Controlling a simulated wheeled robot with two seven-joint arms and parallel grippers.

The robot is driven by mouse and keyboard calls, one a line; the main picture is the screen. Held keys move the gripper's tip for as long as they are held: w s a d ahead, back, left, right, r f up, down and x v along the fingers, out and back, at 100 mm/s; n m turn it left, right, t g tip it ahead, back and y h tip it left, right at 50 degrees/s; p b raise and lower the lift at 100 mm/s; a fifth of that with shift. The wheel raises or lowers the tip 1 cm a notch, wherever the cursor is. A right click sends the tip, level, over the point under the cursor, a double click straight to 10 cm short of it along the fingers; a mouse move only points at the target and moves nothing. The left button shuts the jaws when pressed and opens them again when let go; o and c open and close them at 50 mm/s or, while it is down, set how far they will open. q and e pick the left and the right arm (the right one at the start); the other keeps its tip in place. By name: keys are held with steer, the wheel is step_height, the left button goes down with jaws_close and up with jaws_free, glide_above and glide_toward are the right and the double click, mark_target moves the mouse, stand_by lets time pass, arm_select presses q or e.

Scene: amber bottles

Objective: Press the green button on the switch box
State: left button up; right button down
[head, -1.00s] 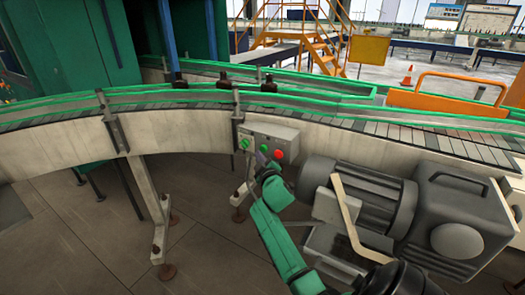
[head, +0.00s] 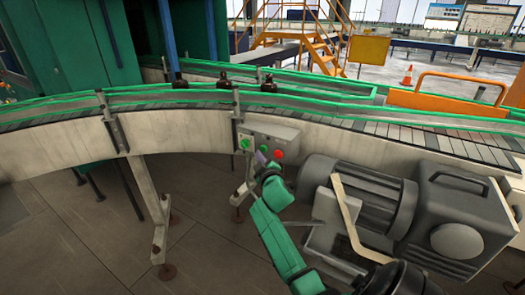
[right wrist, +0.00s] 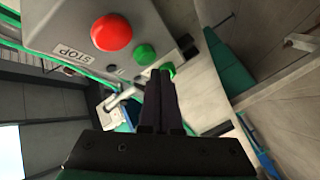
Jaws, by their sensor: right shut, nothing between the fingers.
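The grey switch box (head: 285,134) is fixed to the side of the conveyor. In the right wrist view it shows a red button (right wrist: 111,33) beside a STOP label, a green button (right wrist: 145,54), and a second green shape (right wrist: 169,68) partly behind my fingertips. In the head view a green button (head: 245,143) is at the box's left and a red button (head: 279,154) at its right. My right gripper (right wrist: 160,75) is shut and empty, its tips close in front of the green buttons. I cannot tell whether they touch. My left gripper is out of view.
A large grey motor (head: 365,190) stands right of the box, close beside my right arm. The conveyor (head: 180,130) runs above, with dark bottles (head: 222,78) on it. A conveyor leg (head: 150,195) stands to the left, with open floor around it.

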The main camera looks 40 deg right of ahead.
steer(key=shift+d, duration=0.1)
stand_by(0.5)
steer(key=shift+w+d, duration=0.15)
steer(key=shift+d, duration=0.15)
steer(key=shift+w+d, duration=0.1)
steer(key=shift+d, duration=0.35)
stand_by(0.6)
steer(key=shift+a, duration=0.1)
steer(key=shift+s+a, duration=0.25)
steer(key=shift+a, duration=0.5)
steer(key=shift+s+a, duration=0.25)
steer(key=shift+a, duration=0.55)
steer(key=shift+s+a, duration=0.25)
steer(key=shift+a, duration=0.55)
steer(key=shift+s+a, duration=0.25)
steer(key=shift+a, duration=0.55)
